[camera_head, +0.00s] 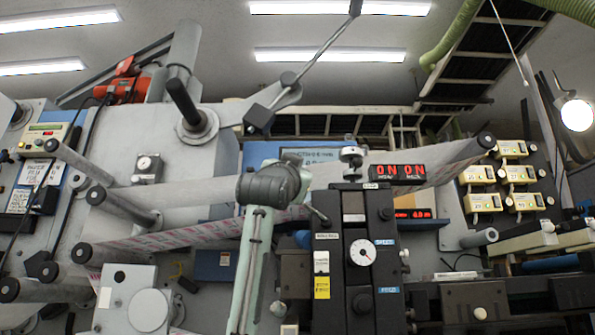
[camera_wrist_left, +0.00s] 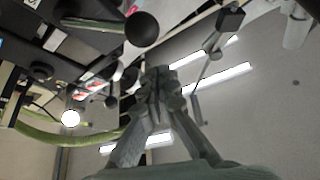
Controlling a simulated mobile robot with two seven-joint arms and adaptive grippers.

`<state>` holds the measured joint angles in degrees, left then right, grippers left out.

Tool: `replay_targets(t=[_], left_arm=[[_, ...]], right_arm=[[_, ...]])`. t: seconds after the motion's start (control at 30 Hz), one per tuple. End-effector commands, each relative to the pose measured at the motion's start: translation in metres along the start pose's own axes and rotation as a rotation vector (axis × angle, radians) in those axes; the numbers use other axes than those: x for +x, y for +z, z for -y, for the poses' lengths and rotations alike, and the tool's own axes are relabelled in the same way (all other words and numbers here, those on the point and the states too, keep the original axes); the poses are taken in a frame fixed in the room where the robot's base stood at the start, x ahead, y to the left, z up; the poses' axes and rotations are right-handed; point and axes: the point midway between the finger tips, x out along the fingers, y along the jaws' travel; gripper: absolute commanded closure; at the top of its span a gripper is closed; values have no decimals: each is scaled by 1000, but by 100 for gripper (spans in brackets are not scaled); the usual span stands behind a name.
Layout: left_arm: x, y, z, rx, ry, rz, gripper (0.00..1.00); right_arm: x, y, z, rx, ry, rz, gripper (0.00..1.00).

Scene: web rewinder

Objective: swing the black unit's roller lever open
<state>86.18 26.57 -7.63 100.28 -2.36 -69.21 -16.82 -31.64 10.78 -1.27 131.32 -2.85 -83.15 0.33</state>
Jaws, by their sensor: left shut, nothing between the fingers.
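The black unit (camera_head: 357,255) stands right of centre in the head view, with a white round dial on its front. A silver clamp-like part (camera_head: 351,155) sits at its top; I cannot tell whether it belongs to the roller lever. In the left wrist view, a rod with a dark ball knob (camera_wrist_left: 142,29) juts from dark machinery at upper left and may be the lever. My left gripper (camera_wrist_left: 158,80) is shut and empty, apart from the knob. In the head view its dark wrist end (camera_head: 270,186) is left of the black unit; its fingertips are not clear there. My right gripper is not in view.
A pale printed web (camera_head: 180,238) runs between rollers behind my left arm. A rod with a black block (camera_head: 259,116) hangs above my wrist. Red displays (camera_head: 398,172) sit beside the unit's top. Yellow-white boxes (camera_head: 510,175) are at right. Open air lies above the unit.

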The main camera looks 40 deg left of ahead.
Motion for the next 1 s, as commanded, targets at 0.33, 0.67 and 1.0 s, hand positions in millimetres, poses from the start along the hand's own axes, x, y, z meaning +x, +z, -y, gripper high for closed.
replay_targets(t=[0.33, 0.67, 1.0], left_arm=[[-23, -4, -1, -1, -1, -3, 100], [-77, -5, -3, -1, -1, -3, 100], [-91, -5, -3, -1, 0, 0, 100]], right_arm=[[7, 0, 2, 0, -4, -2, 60], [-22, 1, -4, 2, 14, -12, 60], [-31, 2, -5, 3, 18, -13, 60]])
